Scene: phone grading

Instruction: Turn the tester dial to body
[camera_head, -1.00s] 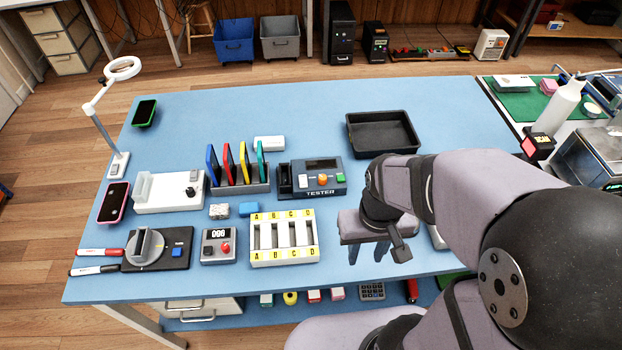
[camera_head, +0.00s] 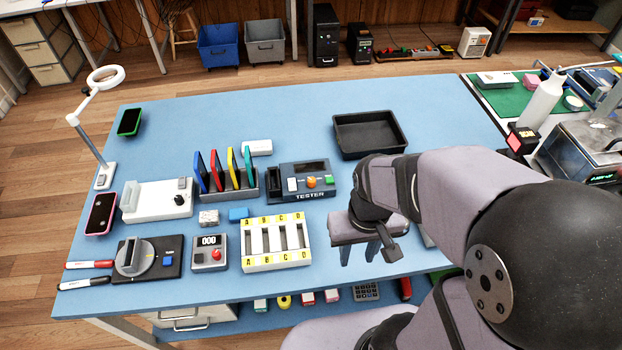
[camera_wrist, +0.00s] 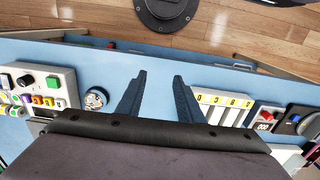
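The dark tester (camera_head: 316,167), lettered TESTER, stands mid-table in the head view, with a small screen. On its face are a white part, a round orange part (camera_head: 311,181) and a green part. I cannot tell which setting any dial points to. My gripper (camera_head: 360,252) hangs over the table front, right of and nearer than the tester, touching nothing. In the wrist view my gripper (camera_wrist: 158,90) shows two dark fingers well apart with nothing between them. The tester is not visible in the wrist view.
A black box with a large grey dial (camera_head: 133,257) and a grey counter box (camera_head: 209,253) stand front left. A white A-to-D rack (camera_head: 275,243) is left of my gripper. Colored upright plates stand left of the tester. A black tray (camera_head: 369,134) lies behind; the table right of it is clear.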

